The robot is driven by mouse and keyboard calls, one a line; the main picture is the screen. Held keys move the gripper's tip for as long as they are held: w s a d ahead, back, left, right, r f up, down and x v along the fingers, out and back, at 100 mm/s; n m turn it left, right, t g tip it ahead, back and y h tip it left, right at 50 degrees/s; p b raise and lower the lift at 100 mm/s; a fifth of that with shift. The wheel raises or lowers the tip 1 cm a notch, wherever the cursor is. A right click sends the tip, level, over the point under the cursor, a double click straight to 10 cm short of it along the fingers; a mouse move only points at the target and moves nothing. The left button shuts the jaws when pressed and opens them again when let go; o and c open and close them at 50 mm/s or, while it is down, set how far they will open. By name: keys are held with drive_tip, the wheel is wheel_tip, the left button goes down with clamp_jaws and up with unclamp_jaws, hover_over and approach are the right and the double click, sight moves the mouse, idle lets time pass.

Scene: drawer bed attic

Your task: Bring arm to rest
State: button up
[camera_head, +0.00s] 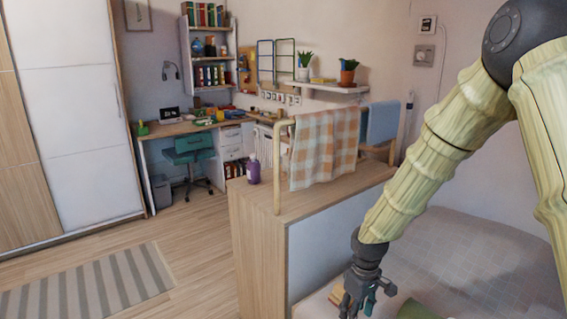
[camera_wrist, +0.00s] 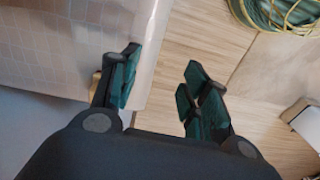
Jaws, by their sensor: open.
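My arm reaches down from the upper right in the head view. My gripper (camera_head: 369,292) hangs low beside the bed's near edge, to the right of the wooden headboard cabinet. In the wrist view my gripper (camera_wrist: 160,95) has its two dark green fingers spread apart. Nothing shows between them, only bedding edge and floor beyond.
A bed with a pale quilted cover (camera_head: 475,255) lies under my arm. A wooden cabinet (camera_head: 258,225) bears a purple bottle (camera_head: 253,171) and a rail with a checked cloth (camera_head: 322,147). Wooden floor (camera_head: 195,240) with a striped rug (camera_head: 90,290) is open at left.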

drive_tip(key=s+f+m+y+p, duration=0.1)
drive_tip(key=s+f+m+p, duration=0.25)
drive_tip(key=s+f, duration=0.65)
drive_tip(key=s+f+m+p, duration=0.2)
drive_tip(key=s+f+p, duration=0.35)
drive_tip(key=s, duration=0.85)
drive_tip(key=s+d+f+m+h+p, duration=0.1)
drive_tip(key=s+d+m, duration=0.1)
drive_tip(key=s, duration=0.9)
drive_tip(key=shift+d+f+p, duration=0.25)
drive_tip(key=shift+d+p, duration=0.05)
drive_tip(key=shift+d, duration=0.45)
drive_tip(key=shift+o, duration=0.4)
